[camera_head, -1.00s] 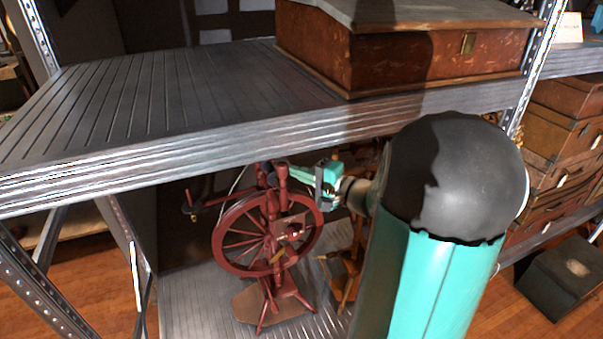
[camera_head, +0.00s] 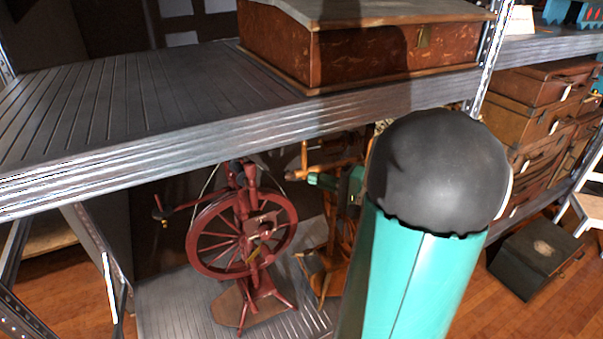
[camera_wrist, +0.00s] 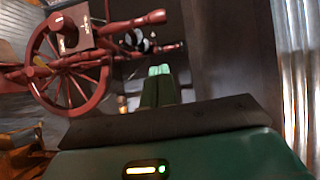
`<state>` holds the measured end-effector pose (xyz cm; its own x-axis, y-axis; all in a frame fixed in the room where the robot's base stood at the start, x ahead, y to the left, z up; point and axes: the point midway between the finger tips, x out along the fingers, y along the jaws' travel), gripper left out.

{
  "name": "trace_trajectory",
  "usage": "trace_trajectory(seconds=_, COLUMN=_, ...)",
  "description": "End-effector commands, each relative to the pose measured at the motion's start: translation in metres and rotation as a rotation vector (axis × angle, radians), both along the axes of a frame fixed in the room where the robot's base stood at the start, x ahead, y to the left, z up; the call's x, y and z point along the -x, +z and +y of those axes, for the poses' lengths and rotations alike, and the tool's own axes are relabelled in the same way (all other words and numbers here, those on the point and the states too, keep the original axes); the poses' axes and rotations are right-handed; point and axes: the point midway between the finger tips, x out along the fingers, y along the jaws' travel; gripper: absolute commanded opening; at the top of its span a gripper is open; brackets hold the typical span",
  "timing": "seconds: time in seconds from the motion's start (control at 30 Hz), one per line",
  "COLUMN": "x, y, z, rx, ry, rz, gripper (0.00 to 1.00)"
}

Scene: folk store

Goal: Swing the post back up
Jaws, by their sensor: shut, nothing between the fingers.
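A dark red spinning wheel (camera_head: 222,236) stands upright on the lower shelf; it also shows at the left of the wrist view (camera_wrist: 38,79). A red arm (camera_head: 190,206) sticks out sideways to the left from its upper part, close to level. I cannot tell for certain whether this is the post. My gripper (camera_head: 312,179) is right of the red wheel's upper part, apart from it in the picture. In the wrist view my gripper (camera_wrist: 159,71) has its green fingertips together and empty, below a red turned bar (camera_wrist: 125,24). My forearm hides part of the shelf.
The grey upper shelf (camera_head: 110,100) is low above the wheel and carries a reddish-brown box (camera_head: 375,55). An orange-brown wooden spinning wheel (camera_head: 318,270) stands close behind my gripper. Suitcases (camera_head: 540,120) and a dark chest (camera_head: 537,255) are at the right.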

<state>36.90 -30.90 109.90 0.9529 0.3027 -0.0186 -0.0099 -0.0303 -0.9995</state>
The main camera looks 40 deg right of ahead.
Motion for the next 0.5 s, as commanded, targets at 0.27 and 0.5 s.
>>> trace_trajectory(seconds=0.27, x=0.005, y=0.0, z=-0.001, rx=0.0, ry=-0.001, rz=-0.001, gripper=0.0)
trace_trajectory(seconds=0.5, x=-0.009, y=0.002, z=0.044, rx=0.029, ry=0.125, rz=0.082, gripper=0.0)
